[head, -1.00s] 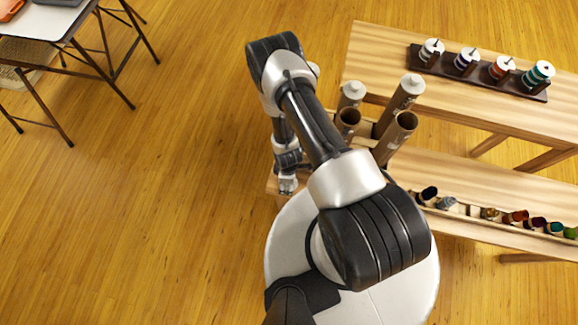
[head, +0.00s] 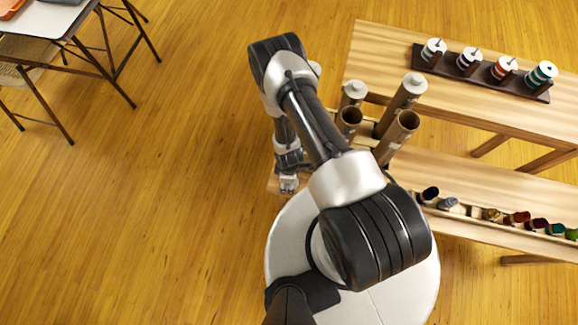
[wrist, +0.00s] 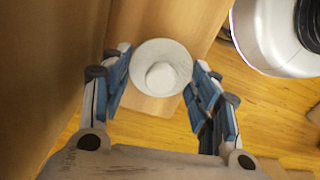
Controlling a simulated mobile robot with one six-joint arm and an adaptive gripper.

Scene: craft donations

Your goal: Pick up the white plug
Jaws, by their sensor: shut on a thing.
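A round white plug (wrist: 160,55) with a raised knob sits between the fingertips of my gripper (wrist: 162,84) in the wrist view. My gripper is shut on it, with one blue-padded finger on each side. In the head view my gripper (head: 288,184) points down by the left end of the lower bench, and I cannot make out the plug there. Other white plugs cap two cardboard tubes, one at the left (head: 354,88) and one at the right (head: 414,82).
Two open cardboard tubes (head: 349,120) (head: 402,122) stand beside the capped ones, close to my arm. The lower bench (head: 460,180) carries a row of small coloured items. A rack of spools (head: 480,72) is on the upper bench.

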